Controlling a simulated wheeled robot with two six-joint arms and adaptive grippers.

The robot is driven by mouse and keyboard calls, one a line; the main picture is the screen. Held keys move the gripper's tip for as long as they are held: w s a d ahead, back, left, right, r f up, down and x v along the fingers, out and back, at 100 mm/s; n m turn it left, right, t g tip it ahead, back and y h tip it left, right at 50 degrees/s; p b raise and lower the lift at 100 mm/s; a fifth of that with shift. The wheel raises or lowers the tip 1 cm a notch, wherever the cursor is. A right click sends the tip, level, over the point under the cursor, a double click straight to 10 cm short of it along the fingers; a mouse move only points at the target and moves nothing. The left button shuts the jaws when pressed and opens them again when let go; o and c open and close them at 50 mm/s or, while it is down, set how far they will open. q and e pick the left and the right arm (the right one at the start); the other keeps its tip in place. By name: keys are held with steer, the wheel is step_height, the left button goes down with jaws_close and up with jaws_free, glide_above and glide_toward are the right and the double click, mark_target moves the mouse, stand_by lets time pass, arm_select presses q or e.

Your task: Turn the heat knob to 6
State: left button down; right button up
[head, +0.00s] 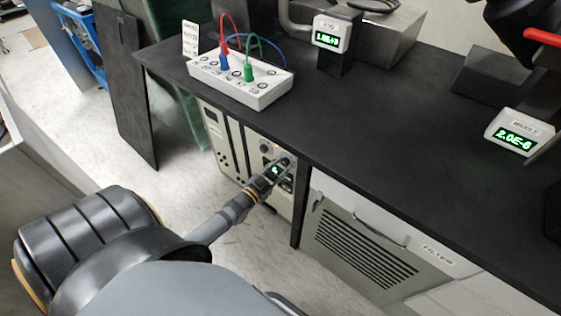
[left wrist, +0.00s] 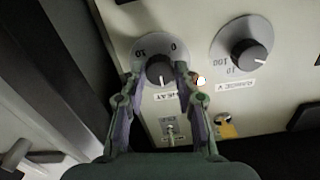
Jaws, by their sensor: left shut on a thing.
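The heat knob (left wrist: 159,72) is a dark knob on a round grey dial marked 0 and 10, with a HEAT label below it in the left wrist view. My left gripper (left wrist: 155,80) has its two fingers on either side of this knob and is shut on it. In the head view my left gripper (head: 272,176) reaches the front of the control unit (head: 236,150) under the bench, and it hides most of the knob there. The knob's exact setting is too small to read. My right gripper is not in view.
A second knob (left wrist: 248,55), labelled RANGE, sits right of the heat knob, with a small switch (left wrist: 172,130) below. On the black bench (head: 400,120) stand a white socket box (head: 240,85) with coloured leads and two green displays, one (head: 515,135) at right.

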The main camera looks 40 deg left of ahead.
arm_select(q)
steer(key=m+p, duration=0.1)
steer(key=m, duration=0.1)
steer(key=shift+m, duration=0.3)
steer(key=shift+f+m+p, duration=0.1)
steer(key=shift+m+p, duration=0.85)
steer(key=shift+m, duration=0.55)
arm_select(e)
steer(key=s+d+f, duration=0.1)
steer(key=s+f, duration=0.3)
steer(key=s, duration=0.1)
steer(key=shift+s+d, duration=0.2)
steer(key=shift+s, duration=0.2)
arm_select(q)
steer(key=c, duration=1)
jaws_free()
steer(key=s, duration=0.8)
steer(key=s+a, duration=0.1)
steer(key=s, duration=0.3)
